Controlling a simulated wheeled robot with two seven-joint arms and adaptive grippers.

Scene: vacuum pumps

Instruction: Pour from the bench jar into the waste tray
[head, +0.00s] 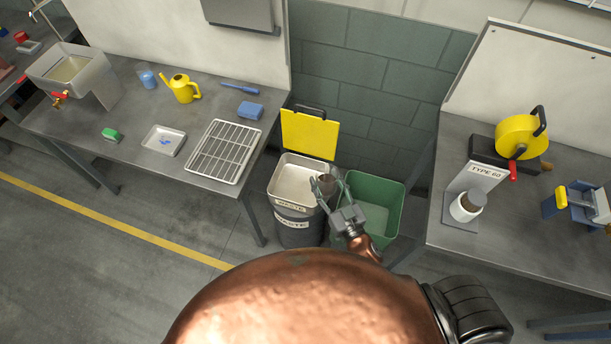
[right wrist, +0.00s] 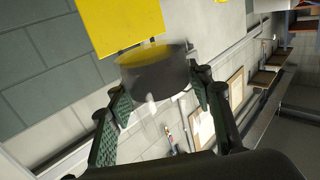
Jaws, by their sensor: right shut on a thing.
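The waste tray (head: 293,182) is a pale open tray with a WASTE label, on top of a dark drum between the two benches. My right gripper (head: 329,187) is over the tray's right edge, shut on a small jar (head: 327,184). The jar looks brownish-grey in the head view. In the right wrist view the jar (right wrist: 152,70) has a dark band and a clear, glassy part between the fingers (right wrist: 158,108). Its exact tilt is hard to tell, and I see no clear stream falling from it. My left gripper is out of view.
A yellow lid (head: 310,134) stands up behind the tray. A green bin (head: 374,195) is just right of the drum. A TYPE 60 stand (head: 481,177) holding another jar (head: 466,207) is on the right bench. A wire rack (head: 224,152) lies near the left bench's edge.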

